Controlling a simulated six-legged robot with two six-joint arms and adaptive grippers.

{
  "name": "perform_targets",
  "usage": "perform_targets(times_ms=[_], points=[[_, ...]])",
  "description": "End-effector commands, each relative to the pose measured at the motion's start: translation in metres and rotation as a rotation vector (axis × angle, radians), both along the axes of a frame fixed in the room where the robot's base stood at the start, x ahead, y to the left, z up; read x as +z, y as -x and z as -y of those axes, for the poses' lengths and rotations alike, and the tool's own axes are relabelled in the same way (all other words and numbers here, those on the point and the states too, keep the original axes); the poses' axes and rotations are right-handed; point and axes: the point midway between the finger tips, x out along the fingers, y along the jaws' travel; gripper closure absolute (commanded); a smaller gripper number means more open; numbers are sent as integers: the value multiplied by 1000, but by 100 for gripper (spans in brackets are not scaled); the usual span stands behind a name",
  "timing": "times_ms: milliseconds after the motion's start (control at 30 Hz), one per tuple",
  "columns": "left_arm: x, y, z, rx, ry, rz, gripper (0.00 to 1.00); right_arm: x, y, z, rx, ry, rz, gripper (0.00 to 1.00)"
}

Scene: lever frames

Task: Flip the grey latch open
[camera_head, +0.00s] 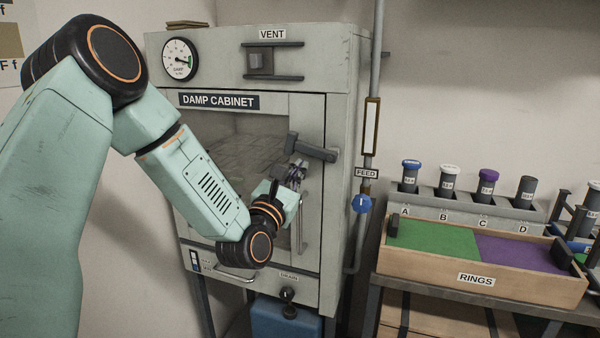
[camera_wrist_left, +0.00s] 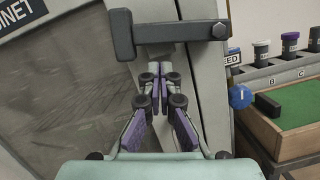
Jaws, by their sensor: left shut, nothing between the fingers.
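The grey latch (camera_head: 312,150) is a dark grey bar on the right edge of the damp cabinet's (camera_head: 165,60) glazed door. It lies roughly crosswise, from the door toward the cabinet frame. In the left wrist view the latch (camera_wrist_left: 170,32) spans the top, with a block at its left end and a round pivot at its right. My left gripper (camera_head: 298,168) is shut and empty, just below the latch; in the left wrist view its purple-padded fingers (camera_wrist_left: 157,82) point up toward the bar. Whether the tips touch it I cannot tell. My right gripper is out of view.
A vertical pipe with a blue feed valve (camera_head: 361,204) runs along the cabinet's right side. A rings tray (camera_head: 480,280) with green and purple halves and a rack of capped bottles (camera_head: 450,205) stand on the right-hand bench. A door handle (camera_head: 300,225) hangs below the latch.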

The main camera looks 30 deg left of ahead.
Motion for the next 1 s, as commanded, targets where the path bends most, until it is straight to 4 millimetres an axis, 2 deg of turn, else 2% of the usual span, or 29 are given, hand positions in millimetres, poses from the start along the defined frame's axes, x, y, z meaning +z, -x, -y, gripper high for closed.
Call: perform_targets(times_ms=[33, 200, 400, 600, 800, 1000], points=[[-10, 0, -2, 2, 2, 0, 100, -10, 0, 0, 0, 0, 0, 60], [-26, -1, -6, 5, 1, 2, 100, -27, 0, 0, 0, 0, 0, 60], [-31, 40, 1, 6, 8, -2, 100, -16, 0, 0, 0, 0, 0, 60], [-38, 72, 7, 6, 7, -1, 100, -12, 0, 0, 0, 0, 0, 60], [-43, 89, 11, 5, 3, -1, 100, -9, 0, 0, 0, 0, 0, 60], [-44, 95, 12, 5, 1, 1, 100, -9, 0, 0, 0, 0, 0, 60]])
